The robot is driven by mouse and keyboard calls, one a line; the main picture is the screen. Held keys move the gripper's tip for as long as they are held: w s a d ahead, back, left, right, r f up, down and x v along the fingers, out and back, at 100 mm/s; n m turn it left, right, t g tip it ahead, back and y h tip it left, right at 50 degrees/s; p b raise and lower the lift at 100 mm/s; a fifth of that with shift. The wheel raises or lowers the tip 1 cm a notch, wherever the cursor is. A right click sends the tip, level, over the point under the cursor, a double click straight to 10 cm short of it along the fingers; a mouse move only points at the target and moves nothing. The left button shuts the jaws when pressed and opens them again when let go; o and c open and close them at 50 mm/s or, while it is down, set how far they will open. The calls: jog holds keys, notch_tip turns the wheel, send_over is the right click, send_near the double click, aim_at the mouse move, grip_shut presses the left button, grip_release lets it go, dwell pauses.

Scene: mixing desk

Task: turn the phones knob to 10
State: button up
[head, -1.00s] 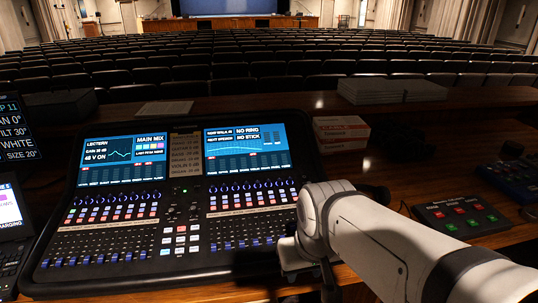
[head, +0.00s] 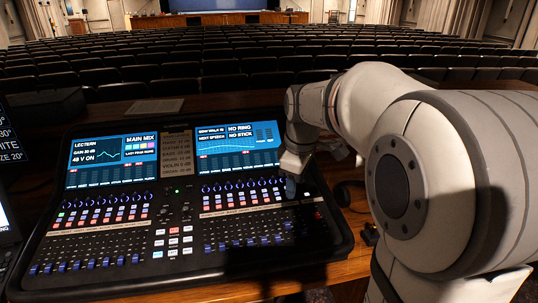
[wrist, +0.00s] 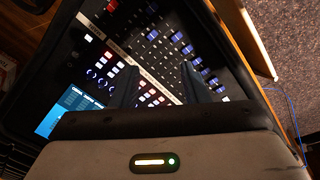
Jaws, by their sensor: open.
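The mixing desk (head: 190,215) fills the left and middle of the head view, with two lit screens, rows of knobs, buttons and faders. I cannot pick out the phones knob by its label in either view. The centre column (head: 176,205) between the two banks has small dark knobs and lit buttons. My gripper (head: 291,187) points down over the right end of the desk's right bank. In the wrist view my gripper (wrist: 158,88) shows two dark fingers spread apart with nothing between them, over buttons and faders (wrist: 182,48).
A screen (head: 239,142) stands at the back of the desk's right bank. A display (head: 12,135) stands at the left edge. Wooden tabletop (head: 345,265) shows at the desk's front right. Rows of seats lie beyond.

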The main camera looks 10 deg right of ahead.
jog(key=w+d+f+n, duration=0.1)
jog(key=w+d+n, duration=0.15)
jog(key=w, duration=0.35)
jog(key=w+d+f+n, duration=0.1)
jog(key=w+d+n, duration=0.1)
jog(key=w+n, duration=0.3)
jog(key=n+g, duration=0.1)
jog(key=n, duration=0.5)
send_over(304, 180)
jog(key=f, duration=0.6)
jog(key=shift+s+a, duration=0.25)
jog(key=shift+s, duration=0.1)
jog(key=shift+w+d+f+n, duration=0.15)
jog(key=shift+f+n, duration=0.15)
jog(key=shift+n, duration=0.05)
jog(key=shift+f, duration=0.4)
notch_tip(304, 180, down, 7)
jog(key=shift+w+r, duration=0.15)
jog(key=shift+c, duration=0.3)
grip_shut()
